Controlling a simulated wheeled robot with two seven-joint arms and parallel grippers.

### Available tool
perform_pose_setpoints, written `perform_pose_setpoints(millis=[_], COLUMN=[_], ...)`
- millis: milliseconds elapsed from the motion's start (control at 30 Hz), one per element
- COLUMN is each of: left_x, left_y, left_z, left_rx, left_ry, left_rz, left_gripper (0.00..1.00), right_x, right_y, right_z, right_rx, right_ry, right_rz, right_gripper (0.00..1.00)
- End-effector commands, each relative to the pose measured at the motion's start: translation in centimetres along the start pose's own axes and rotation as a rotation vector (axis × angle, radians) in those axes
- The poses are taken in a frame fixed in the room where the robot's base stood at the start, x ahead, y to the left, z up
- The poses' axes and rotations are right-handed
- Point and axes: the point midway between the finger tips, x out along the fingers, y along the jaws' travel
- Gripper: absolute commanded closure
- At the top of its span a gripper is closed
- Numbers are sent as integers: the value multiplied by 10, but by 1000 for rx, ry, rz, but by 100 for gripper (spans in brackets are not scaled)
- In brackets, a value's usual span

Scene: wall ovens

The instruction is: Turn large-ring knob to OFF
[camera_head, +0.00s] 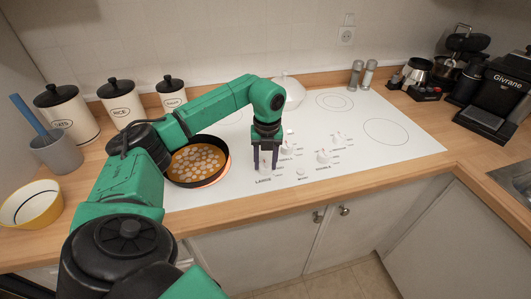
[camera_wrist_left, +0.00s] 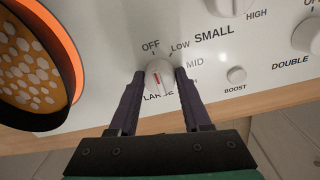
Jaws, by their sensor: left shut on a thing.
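My left gripper (camera_wrist_left: 160,88) is shut on this knob, one dark finger on each side. In the head view the left gripper (camera_head: 265,167) points down at the front of the white cooktop (camera_head: 225,190), its fingers partly hiding the knob. My right gripper is not in view.
A pan (camera_head: 197,160) of food stands left of the gripper on an orange-glowing ring. The small-ring knob (camera_wrist_left: 228,5) and the boost button (camera_wrist_left: 236,75) are close by. Canisters (camera_head: 121,103) and a yellow-white bowl (camera_head: 31,204) stand at left. The cooktop's right side is clear.

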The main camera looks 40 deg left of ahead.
Motion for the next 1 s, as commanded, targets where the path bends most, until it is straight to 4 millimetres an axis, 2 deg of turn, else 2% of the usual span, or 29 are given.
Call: perform_pose_setpoints(millis=[367,400,433,467,800,933,1000], left_x=[-4,-4,-3,-3,-3,-15,-28], left_y=[0,0,0,0,0,-1,-1], left_z=[3,3,3,2,1,1,2], left_rx=[-10,-10,-9,-9,-6,-5,-6], left_ry=[-9,-9,-8,-8,-3,-5,-6], left_rz=[-7,-7,-6,-6,-2,-4,-6], left_gripper=[100,40,29,22,22,22,22], right_x=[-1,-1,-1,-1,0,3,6], right_y=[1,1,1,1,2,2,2], right_z=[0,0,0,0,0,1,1], right_rx=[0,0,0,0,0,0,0], right_ry=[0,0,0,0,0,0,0], right_rz=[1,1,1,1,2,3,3], right_gripper=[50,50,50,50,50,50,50])
